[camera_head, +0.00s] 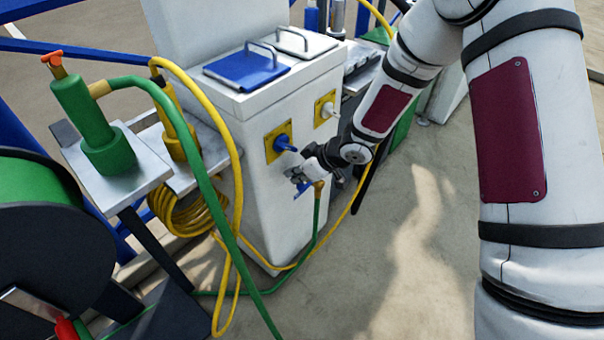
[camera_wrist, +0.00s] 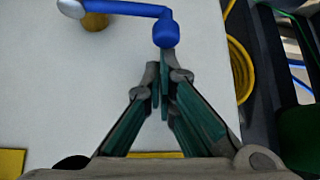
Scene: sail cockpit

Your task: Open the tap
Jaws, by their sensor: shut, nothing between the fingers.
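The tap sits low on the front of the white cabinet (camera_head: 255,190). In the head view its blue lever (camera_head: 302,188) shows just below my gripper (camera_head: 297,176), with a brass fitting (camera_head: 319,185) and green hose beside it. In the wrist view the blue lever (camera_wrist: 130,8) runs across the top from a brass part (camera_wrist: 95,20) and ends in a rounded blue tip (camera_wrist: 166,35). My gripper (camera_wrist: 160,75) is shut and empty, its fingertips right at that blue tip. I cannot tell whether they touch it. My gripper partly hides the tap in the head view.
Yellow plates with blue (camera_head: 284,145) and white fittings are above the tap. A green hose (camera_head: 317,215) hangs from the brass fitting, and yellow hoses (camera_head: 238,190) loop left of the cabinet. A metal stand (camera_head: 120,190) is further left. Floor at right is clear.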

